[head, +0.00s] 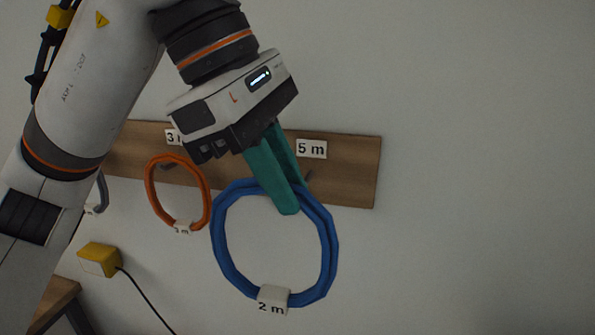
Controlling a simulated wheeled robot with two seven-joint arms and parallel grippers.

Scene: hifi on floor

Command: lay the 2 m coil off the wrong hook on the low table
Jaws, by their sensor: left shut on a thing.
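A blue coil (221,254) with a white tag reading "2 m" (273,299) hangs at the hook under the "5 m" label (311,149) on the wooden rail (352,172). My left gripper (289,208) has its teal fingers shut on the top of the blue coil. A bit of dark hook shows just right of the fingers; whether the coil still rests on it cannot be told. My right gripper is not in view. A piece of a wooden table top (55,296) shows at the lower left, perhaps the low table.
An orange coil (150,191) hangs left of the blue one, under a partly hidden label starting with "3". A grey coil (102,194) is mostly hidden behind my left arm. A yellow box (99,260) with a black cable is on the wall. The wall to the right is bare.

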